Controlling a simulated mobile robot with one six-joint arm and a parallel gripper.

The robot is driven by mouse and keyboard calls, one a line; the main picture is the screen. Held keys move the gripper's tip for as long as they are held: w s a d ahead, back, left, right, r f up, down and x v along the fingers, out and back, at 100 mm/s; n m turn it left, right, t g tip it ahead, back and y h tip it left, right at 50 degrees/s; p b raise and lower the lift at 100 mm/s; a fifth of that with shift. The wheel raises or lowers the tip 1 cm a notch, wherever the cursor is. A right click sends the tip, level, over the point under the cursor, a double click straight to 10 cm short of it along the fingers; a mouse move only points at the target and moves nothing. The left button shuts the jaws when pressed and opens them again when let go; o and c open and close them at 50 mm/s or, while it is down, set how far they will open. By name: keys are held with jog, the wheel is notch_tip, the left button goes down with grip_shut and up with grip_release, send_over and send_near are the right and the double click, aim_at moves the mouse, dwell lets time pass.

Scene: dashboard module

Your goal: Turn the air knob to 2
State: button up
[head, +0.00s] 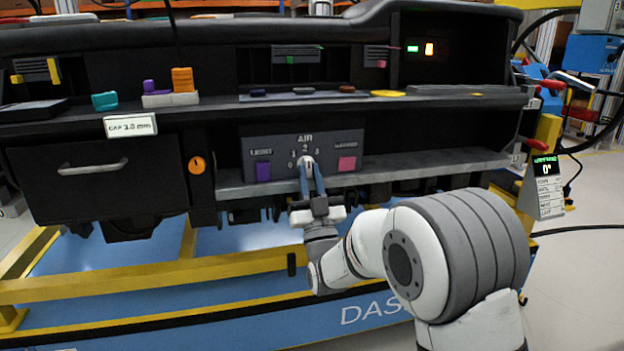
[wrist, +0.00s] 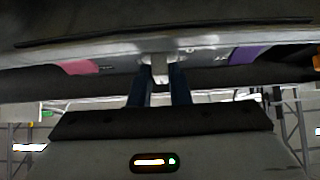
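The air knob (head: 306,162) is a small pale knob on the grey panel under the dashboard, below the label AIR and a dial with numbers around it. The 2 (head: 305,148) is at the top of the dial. The knob's pointer is too small to read for certain. My gripper (head: 312,173) reaches up from below, with one blue finger on each side of the knob. In the wrist view the grey knob (wrist: 160,70) fills the gap between the fingertips, so the gripper looks shut on it. The fingers partly hide the knob.
On the same panel are a purple square (head: 263,171) on the left and a pink square (head: 347,163) on the right. A grey ledge (head: 400,165) runs just beneath. A drawer (head: 95,180) and an orange dial (head: 197,165) are further left. A shelf with small parts runs above.

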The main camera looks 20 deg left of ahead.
jog(key=o, duration=0.4)
jog(key=shift+c, duration=0.2)
jog(key=shift+f, duration=0.1)
jog(key=p+v, duration=0.1)
jog(key=v, duration=0.6)
jog(key=shift+s+d+f, duration=0.2)
jog(key=shift+s, duration=0.05)
